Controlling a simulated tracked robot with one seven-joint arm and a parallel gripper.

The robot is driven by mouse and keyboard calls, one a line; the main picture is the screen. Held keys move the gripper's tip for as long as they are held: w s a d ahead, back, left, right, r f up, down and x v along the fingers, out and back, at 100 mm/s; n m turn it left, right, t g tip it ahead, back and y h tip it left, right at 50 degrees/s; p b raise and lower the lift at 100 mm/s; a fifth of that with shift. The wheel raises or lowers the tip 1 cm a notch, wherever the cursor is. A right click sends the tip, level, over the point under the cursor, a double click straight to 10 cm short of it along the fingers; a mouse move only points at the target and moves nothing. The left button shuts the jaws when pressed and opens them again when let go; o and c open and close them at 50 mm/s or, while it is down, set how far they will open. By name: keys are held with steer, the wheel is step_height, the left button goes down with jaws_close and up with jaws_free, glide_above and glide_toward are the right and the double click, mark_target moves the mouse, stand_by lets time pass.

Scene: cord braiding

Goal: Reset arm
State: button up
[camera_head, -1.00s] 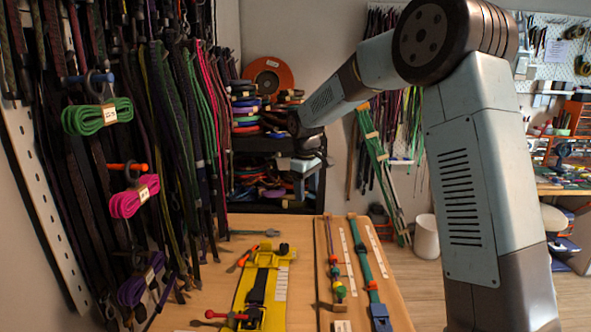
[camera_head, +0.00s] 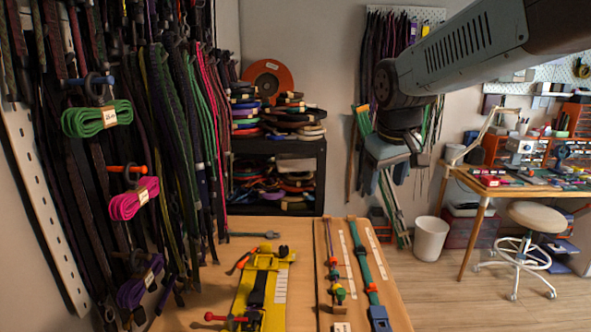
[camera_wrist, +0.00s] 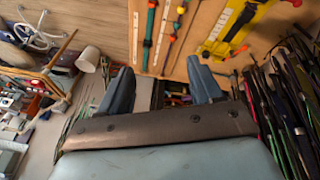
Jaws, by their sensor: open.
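My gripper (camera_head: 386,182) hangs in the air at the end of my arm, right of the black shelf and in front of the back wall's hanging cords. In the wrist view my gripper (camera_wrist: 163,92) shows two grey-blue fingers spread wide apart, with nothing between them. It is open and empty, and it is clear of the wooden bench (camera_head: 215,232).
The bench holds a yellow braiding jig (camera_head: 247,300) and a board with a green strap (camera_head: 362,268). Green (camera_head: 97,118), pink (camera_head: 133,200) and purple (camera_head: 140,284) cord bundles hang at left. A white bin (camera_head: 431,238) and a stool (camera_head: 540,218) stand at right.

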steer(key=s+d+f+m, duration=0.1)
steer(key=s+d+m, duration=0.1)
steer(key=s, duration=0.5)
steer(key=s+d+f+m+t, duration=0.1)
steer(key=s+d+m, duration=0.1)
steer(key=s, duration=0.6)
steer(key=shift+d+f+t+y, duration=0.2)
steer(key=shift+d+t+y, duration=0.1)
steer(key=shift+d, duration=0.2)
steer(key=shift+s, duration=0.1)
steer(key=shift+c, duration=0.2)
